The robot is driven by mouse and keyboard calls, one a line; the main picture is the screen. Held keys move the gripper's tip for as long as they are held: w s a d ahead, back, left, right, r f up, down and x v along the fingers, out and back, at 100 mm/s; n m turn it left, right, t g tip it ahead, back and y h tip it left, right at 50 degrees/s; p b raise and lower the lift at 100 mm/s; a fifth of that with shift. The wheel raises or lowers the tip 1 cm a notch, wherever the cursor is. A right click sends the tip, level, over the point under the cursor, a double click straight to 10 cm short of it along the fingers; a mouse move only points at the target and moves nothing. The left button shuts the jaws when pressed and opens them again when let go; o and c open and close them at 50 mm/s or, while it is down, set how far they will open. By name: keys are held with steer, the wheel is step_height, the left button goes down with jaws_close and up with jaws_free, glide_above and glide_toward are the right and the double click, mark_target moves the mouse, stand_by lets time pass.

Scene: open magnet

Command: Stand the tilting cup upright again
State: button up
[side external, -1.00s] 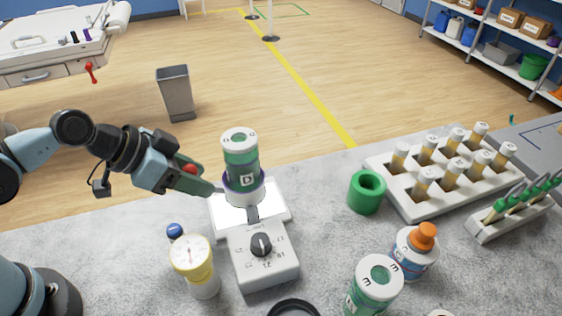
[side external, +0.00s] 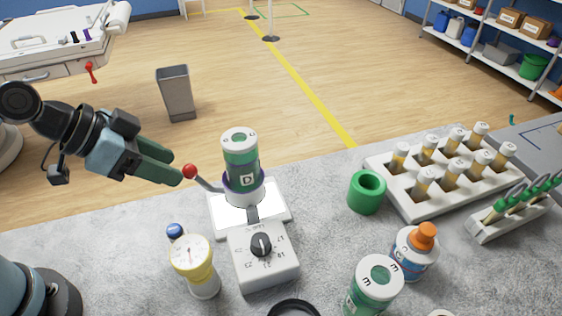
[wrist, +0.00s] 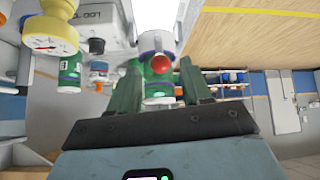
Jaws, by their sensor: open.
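The tilting cup (side external: 243,187) has a purple rim and a side lever with a red knob (side external: 190,171) at its left. It sits on the white platform of a dial device (side external: 264,258). A green and white canister marked D (side external: 241,160) stands in the cup. Canister and cup look upright or nearly so; a slight tilt is hard to tell. My gripper (side external: 176,172) is open and empty, just left of the knob and apart from it. In the wrist view the knob (wrist: 188,62) shows beyond my open fingers (wrist: 162,64), with the canister behind.
A yellow-topped gauge (side external: 194,257) stands in front left of the device. A green ring (side external: 367,192), a vial rack (side external: 437,199), an orange-capped bottle (side external: 416,252) and another green canister (side external: 374,285) stand to the right.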

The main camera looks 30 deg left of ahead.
steer(key=shift+s+a+r, duration=0.2)
steer(key=shift+s+r, duration=0.1)
steer(key=shift+r, duration=0.1)
steer(key=w+a+n+y, duration=0.2)
steer(key=a+n+y, duration=0.3)
steer(key=a, duration=0.4)
steer(key=shift+w+a+f+n+t, duration=0.2)
steer(key=shift+a+f+n+t, duration=0.2)
steer(key=shift+n, duration=0.4)
steer(key=shift+c, duration=0.2)
